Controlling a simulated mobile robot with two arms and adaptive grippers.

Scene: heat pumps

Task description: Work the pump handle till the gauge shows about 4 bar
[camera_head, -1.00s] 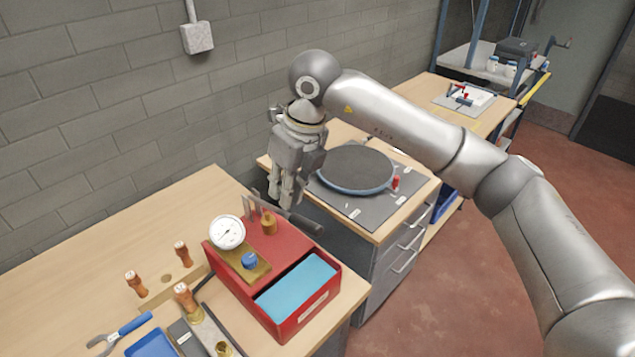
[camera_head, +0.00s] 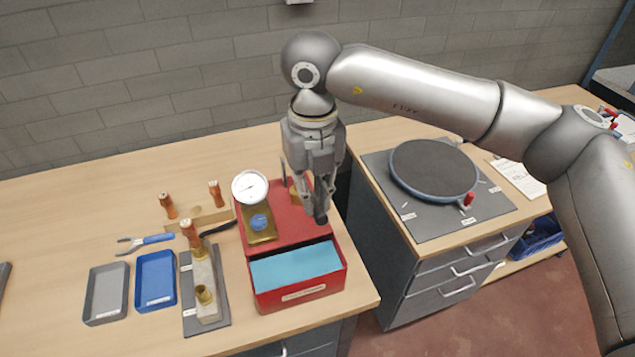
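The red test pump (camera_head: 291,232) stands on the wooden bench, with an open tank of light blue liquid (camera_head: 296,266) at its front. Its white round gauge (camera_head: 250,187) sits at the back left; the needle is too small to read surely. A blue knob (camera_head: 258,222) is on a brass plate below the gauge. My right gripper (camera_head: 321,203) points down at the pump's right side. Its fingers appear closed around the pump handle (camera_head: 321,217), whose dark end sticks out toward me. The fingers hide most of the handle. My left gripper is not in view.
Left of the pump are a grey tray (camera_head: 106,293), a blue tray (camera_head: 156,280), blue-handled pliers (camera_head: 146,243), a fixture with a brass fitting (camera_head: 205,295) and orange-handled tools (camera_head: 168,206). A round dark turntable (camera_head: 434,167) stands on the cabinet at right, beyond a gap.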

